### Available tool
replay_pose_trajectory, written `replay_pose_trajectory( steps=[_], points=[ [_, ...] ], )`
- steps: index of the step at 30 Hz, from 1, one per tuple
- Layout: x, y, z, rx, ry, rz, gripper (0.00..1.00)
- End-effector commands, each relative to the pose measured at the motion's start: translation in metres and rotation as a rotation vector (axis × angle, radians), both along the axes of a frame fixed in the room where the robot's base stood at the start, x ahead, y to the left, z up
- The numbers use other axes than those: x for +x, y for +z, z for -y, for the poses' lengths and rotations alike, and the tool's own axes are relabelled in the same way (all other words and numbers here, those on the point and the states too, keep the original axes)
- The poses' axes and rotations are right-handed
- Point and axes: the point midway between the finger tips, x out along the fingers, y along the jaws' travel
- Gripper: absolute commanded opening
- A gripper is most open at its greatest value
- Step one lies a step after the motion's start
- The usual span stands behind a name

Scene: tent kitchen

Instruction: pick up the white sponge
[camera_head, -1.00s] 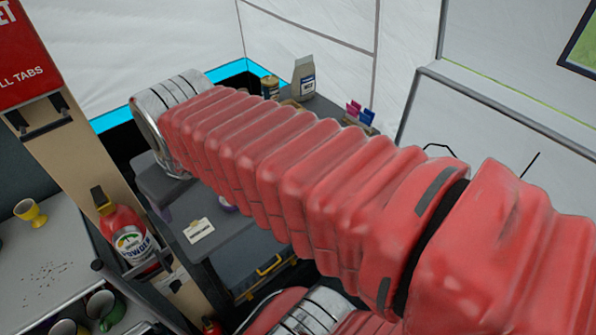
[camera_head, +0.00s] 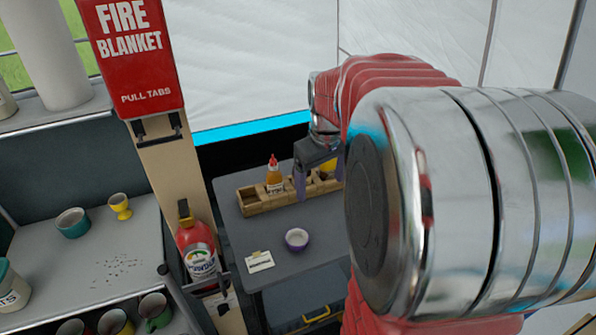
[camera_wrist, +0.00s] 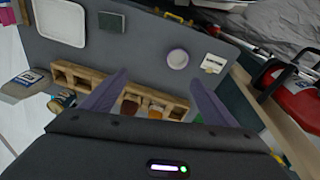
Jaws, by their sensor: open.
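I cannot surely pick out the white sponge. A pale, rounded flat piece (camera_wrist: 58,22) lies at the upper left of the wrist view; whether it is a sponge, board or tray is unclear. A small dark block (camera_wrist: 111,22) lies beside it. My gripper (camera_wrist: 158,82) is open, its two purple fingers spread and empty, over the table by the wooden rack (camera_wrist: 88,80). In the head view my gripper (camera_head: 314,170) is above the same rack (camera_head: 255,204), partly hidden by my arm, which also covers the table's right part.
The grey table (camera_head: 235,236) holds a white-and-purple bowl (camera_head: 297,238), a printed card (camera_head: 259,261) and a sauce bottle (camera_head: 274,177) in the rack. A post with a red extinguisher (camera_head: 197,250) stands left of it. The table's middle around the bowl is mostly clear.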

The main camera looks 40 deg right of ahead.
Motion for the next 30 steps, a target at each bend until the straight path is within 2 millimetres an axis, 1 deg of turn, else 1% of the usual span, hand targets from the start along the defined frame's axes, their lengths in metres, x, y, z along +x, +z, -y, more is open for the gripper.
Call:
replay_pose_trajectory(
  steps=[1, 8, 14, 18, 21, 24, 30],
  points=[
    [0.000, -0.006, 0.014, 0.005, -0.008, -0.014, 0.80],
    [-0.003, -0.031, 0.070, 0.028, -0.017, -0.066, 0.80],
    [-0.013, -0.057, 0.120, 0.055, -0.027, -0.106, 0.80],
    [-0.024, -0.076, 0.152, 0.075, -0.032, -0.130, 0.80],
    [-0.031, -0.088, 0.169, 0.088, -0.033, -0.142, 0.80],
    [-0.035, -0.094, 0.179, 0.095, -0.032, -0.147, 0.80],
    [-0.037, -0.097, 0.184, 0.098, -0.031, -0.151, 0.80]
  ],
)
